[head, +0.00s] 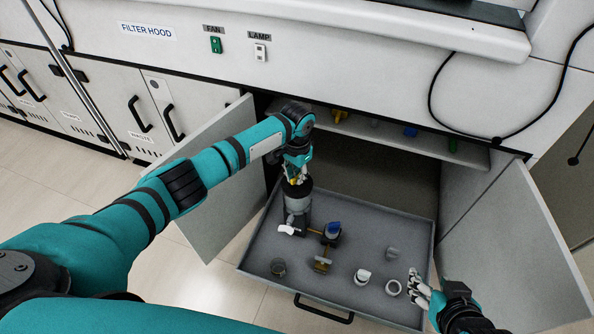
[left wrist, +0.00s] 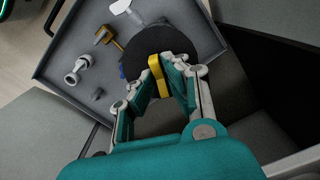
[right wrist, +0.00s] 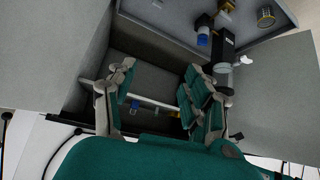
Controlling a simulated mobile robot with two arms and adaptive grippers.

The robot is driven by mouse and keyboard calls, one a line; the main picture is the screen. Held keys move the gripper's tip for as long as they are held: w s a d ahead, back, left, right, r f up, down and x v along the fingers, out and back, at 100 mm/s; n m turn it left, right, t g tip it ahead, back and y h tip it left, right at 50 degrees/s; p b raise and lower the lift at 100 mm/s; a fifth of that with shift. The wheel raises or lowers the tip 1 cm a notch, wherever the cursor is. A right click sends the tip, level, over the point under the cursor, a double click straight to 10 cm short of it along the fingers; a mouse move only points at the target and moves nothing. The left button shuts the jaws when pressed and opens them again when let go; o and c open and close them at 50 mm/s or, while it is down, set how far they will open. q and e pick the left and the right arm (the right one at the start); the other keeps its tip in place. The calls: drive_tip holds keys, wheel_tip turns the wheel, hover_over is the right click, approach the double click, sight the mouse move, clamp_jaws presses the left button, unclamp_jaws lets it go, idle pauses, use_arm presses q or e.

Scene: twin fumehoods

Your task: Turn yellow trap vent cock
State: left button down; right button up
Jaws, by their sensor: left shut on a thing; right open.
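The yellow trap vent cock (left wrist: 156,70) sits over the dark round top (left wrist: 178,38) of the trap in the left wrist view. My left gripper (left wrist: 166,72) is shut on it, with fingers on either side. In the head view the grey trap cylinder (head: 297,207) stands at the back left of the pulled-out drawer, and my left gripper (head: 296,177) reaches down onto its top, hiding most of the cock. My right gripper (head: 419,286) is at the drawer's right edge. The right wrist view shows my right gripper (right wrist: 157,78) open, with nothing between its fingers.
The drawer (head: 345,298) also holds a blue-topped fitting (head: 333,230), a brass fitting (head: 322,264), a white-handled piece (head: 287,230) and several grey fittings. Open cabinet doors (head: 215,185) and (head: 515,245) flank it. A shelf (head: 380,130) with coloured knobs is behind.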

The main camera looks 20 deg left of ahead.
use_arm(q)
drive_tip(key=shift+r+m+p, duration=0.1)
drive_tip(key=shift+m+p, duration=0.75)
drive_tip(key=shift+m, duration=0.15)
drive_tip(key=shift+d+m+p, duration=0.1)
drive_tip(key=shift+m+p, duration=0.4)
drive_tip(key=shift+m, duration=0.7)
drive_tip(key=m, duration=0.3)
drive_tip(key=shift+m+p, duration=0.4)
drive_tip(key=shift+m, duration=2.3)
use_arm(e)
drive_tip(key=s+d+f+g+h, duration=0.1)
drive_tip(key=s+d+f+g, duration=0.1)
drive_tip(key=s+g, duration=0.2)
drive_tip(key=shift+s+d+f, duration=0.2)
drive_tip(key=shift+s+d, duration=0.05)
drive_tip(key=shift+s, duration=1.35)
drive_tip(key=shift+f+g, duration=0.15)
drive_tip(key=shift+g, duration=0.15)
drive_tip(key=shift+s, duration=0.15)
use_arm(q)
drive_tip(key=c, duration=1.4)
unclamp_jaws()
use_arm(e)
drive_tip(key=shift+s, duration=0.1)
